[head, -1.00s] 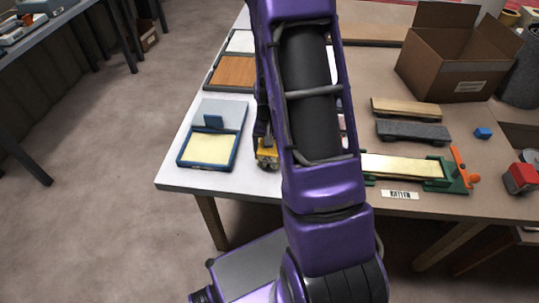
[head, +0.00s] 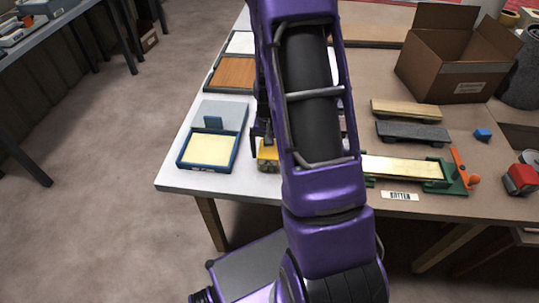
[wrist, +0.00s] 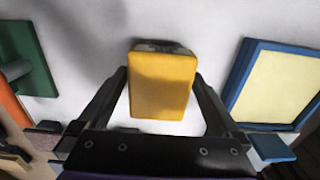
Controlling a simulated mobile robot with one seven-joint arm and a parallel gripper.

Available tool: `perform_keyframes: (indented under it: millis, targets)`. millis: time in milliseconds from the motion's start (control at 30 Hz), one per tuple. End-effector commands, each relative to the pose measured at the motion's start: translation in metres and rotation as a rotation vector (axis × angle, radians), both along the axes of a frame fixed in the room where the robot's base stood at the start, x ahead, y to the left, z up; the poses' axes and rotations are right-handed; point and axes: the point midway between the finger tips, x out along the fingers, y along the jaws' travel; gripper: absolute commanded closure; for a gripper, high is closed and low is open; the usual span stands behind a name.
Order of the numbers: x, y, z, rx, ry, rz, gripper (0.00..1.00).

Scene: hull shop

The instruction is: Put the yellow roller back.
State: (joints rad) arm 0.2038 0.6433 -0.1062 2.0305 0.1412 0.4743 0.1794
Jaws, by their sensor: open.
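A yellow, block-like thing with rounded corners (wrist: 162,85) and a grey part at its far end sits on the pale tabletop; it is the only roller candidate I see. In the head view its yellow body (head: 267,156) shows just left of my arm, partly hidden. My gripper (wrist: 162,78) is open, with one dark finger on each side of it. A small gap shows at each side, and I cannot tell any contact. In the head view the gripper is mostly hidden behind my arm.
A blue tray with a cream pad (head: 207,150) stands close left of the yellow thing. A green fixture (head: 452,178) with an orange lever lies right, behind a label (head: 400,196). Sanding blocks (head: 413,131) and a cardboard box (head: 445,70) stand farther back. The table's front edge is near.

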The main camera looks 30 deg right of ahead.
Motion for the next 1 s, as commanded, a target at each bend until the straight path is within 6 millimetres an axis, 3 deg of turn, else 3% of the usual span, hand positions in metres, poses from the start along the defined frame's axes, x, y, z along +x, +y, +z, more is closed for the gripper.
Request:
perform_keyframes:
  millis: [300,500,1000]
  targets:
    - [0.001,0.000,0.072,-0.001,-0.004,0.001,0.00]
    - [0.000,0.000,0.098,0.000,-0.002,0.000,0.00]
    - [0.000,0.000,0.104,0.000,0.000,0.000,0.00]
